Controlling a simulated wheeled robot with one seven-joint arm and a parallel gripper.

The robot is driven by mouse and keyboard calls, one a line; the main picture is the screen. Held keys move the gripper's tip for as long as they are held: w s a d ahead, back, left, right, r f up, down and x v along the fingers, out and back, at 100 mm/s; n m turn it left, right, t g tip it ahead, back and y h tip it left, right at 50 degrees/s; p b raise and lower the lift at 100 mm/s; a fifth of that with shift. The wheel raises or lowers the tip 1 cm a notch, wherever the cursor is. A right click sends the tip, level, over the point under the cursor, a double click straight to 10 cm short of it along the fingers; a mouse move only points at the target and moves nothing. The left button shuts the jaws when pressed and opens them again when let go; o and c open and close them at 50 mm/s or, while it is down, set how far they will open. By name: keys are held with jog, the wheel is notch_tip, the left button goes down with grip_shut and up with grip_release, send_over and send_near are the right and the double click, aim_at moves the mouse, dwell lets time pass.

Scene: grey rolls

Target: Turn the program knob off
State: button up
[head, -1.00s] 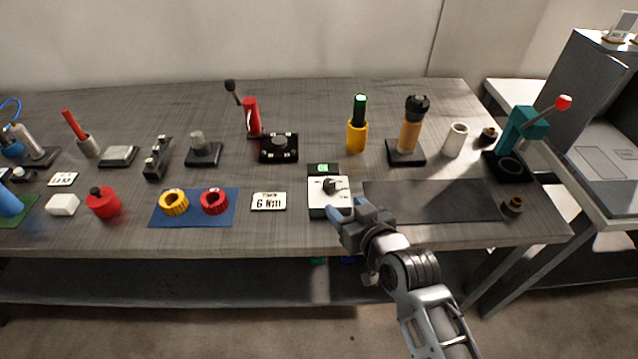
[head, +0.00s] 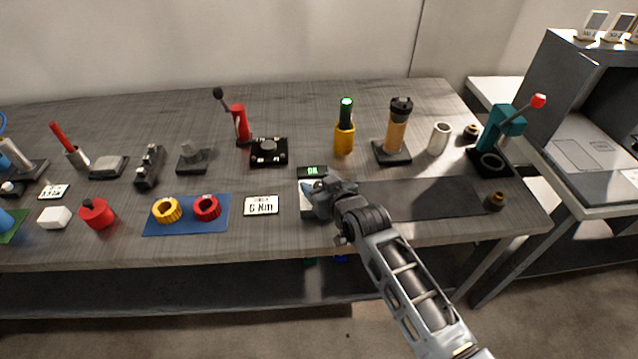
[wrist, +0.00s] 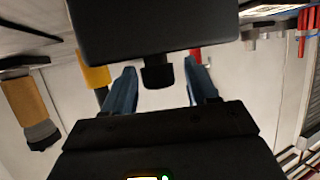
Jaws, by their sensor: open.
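The program knob unit (head: 305,207) is a small white-faced box on the bench, with a dark display (head: 313,171) lit green at its back; the display seems to read "ON". My gripper (head: 321,188) is over the box face and hides the knob and most of its markings in the head view. In the wrist view, which is upside down, the dark knob (wrist: 157,73) sticks out from the box (wrist: 150,30). My open gripper (wrist: 160,78) has one blue finger on each side of the knob, with gaps visible on both sides.
A dark mat (head: 430,198) lies right of the box. A "6 Nm" card (head: 261,205) and a blue mat (head: 187,227) with yellow and red rings lie left. A black button unit (head: 269,152) and a yellow holder (head: 344,138) stand behind.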

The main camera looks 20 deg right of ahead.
jog(key=c, duration=1)
jog(key=shift+o, duration=0.2)
